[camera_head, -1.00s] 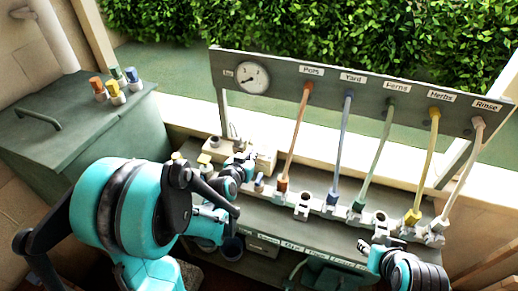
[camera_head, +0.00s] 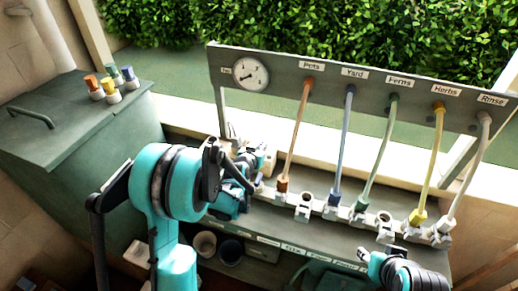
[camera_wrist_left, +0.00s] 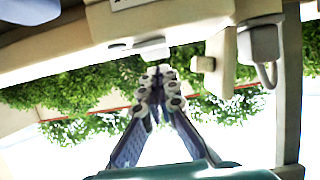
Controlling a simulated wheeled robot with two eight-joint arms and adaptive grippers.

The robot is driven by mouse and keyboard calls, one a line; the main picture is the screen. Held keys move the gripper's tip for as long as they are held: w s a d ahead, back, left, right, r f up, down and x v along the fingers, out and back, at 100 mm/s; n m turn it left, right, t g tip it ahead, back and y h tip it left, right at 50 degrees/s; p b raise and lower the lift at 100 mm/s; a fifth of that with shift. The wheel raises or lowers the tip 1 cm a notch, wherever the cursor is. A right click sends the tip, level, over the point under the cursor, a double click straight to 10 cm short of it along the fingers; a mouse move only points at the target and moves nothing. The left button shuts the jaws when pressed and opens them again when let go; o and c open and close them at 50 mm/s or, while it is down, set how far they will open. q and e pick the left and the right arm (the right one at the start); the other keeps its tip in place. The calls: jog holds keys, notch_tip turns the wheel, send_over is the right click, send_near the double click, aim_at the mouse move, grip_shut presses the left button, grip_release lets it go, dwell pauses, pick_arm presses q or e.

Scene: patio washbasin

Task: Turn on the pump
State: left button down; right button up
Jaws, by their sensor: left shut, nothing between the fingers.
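The pump box (camera_head: 266,163), a beige block, stands at the left end of the pipe row on the bench, largely hidden behind my left arm in the head view. My left gripper (camera_head: 243,158) is in front of it, shut and empty. The left wrist view shows the closed fingertips (camera_wrist_left: 161,76) just below a beige body (camera_wrist_left: 165,22) with small plates and a beige peg (camera_wrist_left: 206,64). I cannot tell whether they touch it. No pump marking is readable. My right gripper (camera_head: 372,257) is over the bench's front right; its jaw state is unclear.
A grey panel (camera_head: 418,89) carries a gauge (camera_head: 249,74) and labelled coloured hoses running down to fittings. A green cabinet (camera_head: 60,125) with several coloured-top connectors stands at left. Dark and pale cups (camera_head: 231,252) sit below the bench edge. A hedge is behind.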

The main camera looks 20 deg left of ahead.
pick_arm(q)
jog(key=shift+w+f, duration=0.25)
jog(key=shift+f, duration=0.35)
jog(key=shift+w+g+p, duration=0.25)
jog(key=shift+g+p, duration=0.2)
jog(key=shift+g, duration=0.05)
jog(key=shift+f, duration=0.2)
jog(key=shift+s, duration=0.1)
jog(key=shift+b, duration=0.3)
